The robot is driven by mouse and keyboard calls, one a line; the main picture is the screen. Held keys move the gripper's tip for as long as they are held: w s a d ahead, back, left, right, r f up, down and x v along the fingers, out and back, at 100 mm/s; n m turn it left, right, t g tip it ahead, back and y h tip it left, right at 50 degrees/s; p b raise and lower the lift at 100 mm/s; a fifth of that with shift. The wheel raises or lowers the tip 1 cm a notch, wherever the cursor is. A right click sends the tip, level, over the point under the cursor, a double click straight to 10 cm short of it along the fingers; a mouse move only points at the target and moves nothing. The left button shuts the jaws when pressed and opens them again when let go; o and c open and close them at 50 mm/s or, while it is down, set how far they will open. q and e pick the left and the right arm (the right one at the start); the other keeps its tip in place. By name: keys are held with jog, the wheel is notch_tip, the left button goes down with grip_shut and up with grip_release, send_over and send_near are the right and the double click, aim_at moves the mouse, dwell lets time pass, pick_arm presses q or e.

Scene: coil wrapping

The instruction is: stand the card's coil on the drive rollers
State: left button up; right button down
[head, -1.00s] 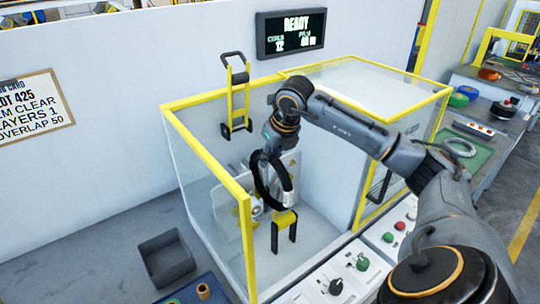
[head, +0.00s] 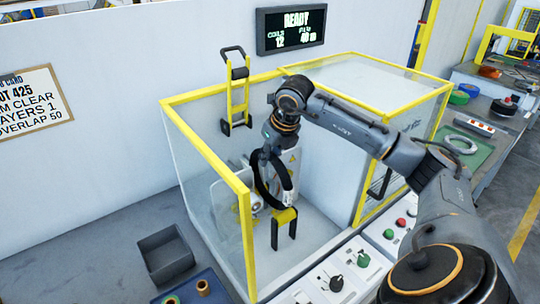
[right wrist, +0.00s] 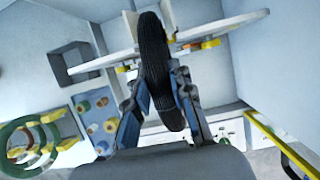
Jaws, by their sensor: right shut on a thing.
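A black coil (head: 260,184) hangs in my right gripper (head: 271,157) inside the yellow-framed glass enclosure. In the right wrist view the coil (right wrist: 154,62) stands edge-on between both fingers of the gripper (right wrist: 158,84), which is shut on it. The coil's lower part is just over and in front of a yellow block on black legs (head: 286,216); I cannot tell whether they touch. The drive rollers are not clearly distinguishable behind the coil. The card (head: 33,106) on the left wall reads lot 425, film clear, layers 1, overlap 50. My left gripper is not in view.
The enclosure's yellow frame (head: 244,235) and glass surround my right arm. A pale ring (right wrist: 130,57) passes close behind the coil. A control panel (head: 343,280) runs along the front. A dark open bin (head: 166,254) stands left. The display (head: 291,29) reads READY.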

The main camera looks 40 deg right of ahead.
jog(key=shift+f+b, duration=0.25)
jog(key=shift+b, duration=0.05)
jog(key=c, duration=1.1)
grip_release()
jog(key=shift+f, duration=0.15)
jog(key=v, duration=1.2)
